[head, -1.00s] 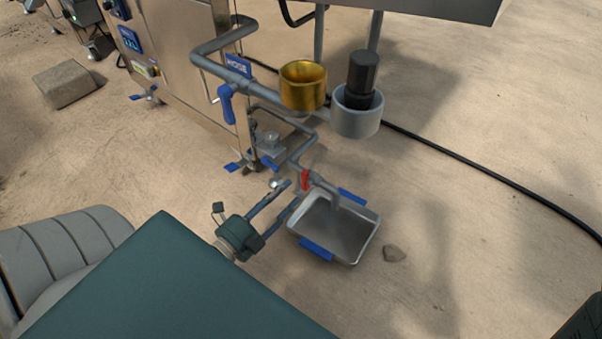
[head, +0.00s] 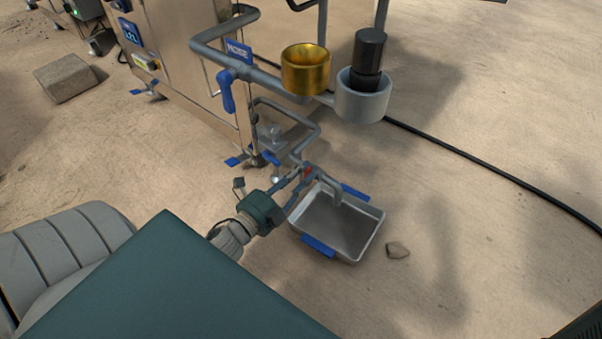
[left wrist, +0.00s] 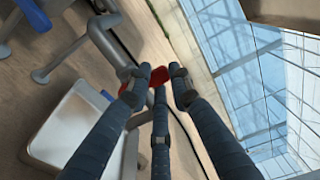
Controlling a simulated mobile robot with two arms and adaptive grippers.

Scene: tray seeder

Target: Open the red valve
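The red valve (head: 307,171) is a small red handle on the grey drain pipe above the metal tray (head: 326,258). My left gripper (head: 301,177) reaches it from the lower left, with its fingertips at the handle. In the left wrist view the red valve (left wrist: 158,76) shows between and behind the fingertips of my left gripper (left wrist: 162,75), partly hidden by them. The fingers are spread with a gap between their tips; I cannot tell whether they touch the handle. My right gripper is not in view.
A blue-handled valve (head: 227,92) sits on the upper pipe, beside a brass cup (head: 305,70) and a grey cup (head: 362,104) with a black cylinder. A black cable (head: 470,167) crosses the floor. A stone (head: 398,250) lies right of the tray.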

